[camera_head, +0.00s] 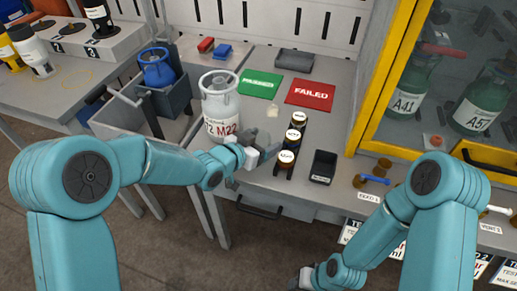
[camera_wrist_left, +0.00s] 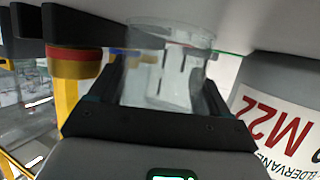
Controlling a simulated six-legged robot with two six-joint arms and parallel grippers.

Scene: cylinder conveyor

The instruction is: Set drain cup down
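The drain cup, a clear glass-like cup (camera_wrist_left: 165,72), sits between the two fingers of my left gripper (camera_wrist_left: 165,95) in the left wrist view, with a finger against each side. In the head view my left gripper (camera_head: 254,154) is over the bench, just right of the white M22 cylinder (camera_head: 221,108). The cup shows only faintly there (camera_head: 262,139). Whether its base touches the bench is not clear. My right gripper (camera_head: 304,279) is low at the bottom edge, away from the bench top, and its fingers are not clear.
Green PASSED (camera_head: 259,84) and red FAILED (camera_head: 311,94) mats lie behind. A blue cylinder (camera_head: 156,68) and yellow-framed cabinet (camera_head: 385,75) flank the bench.

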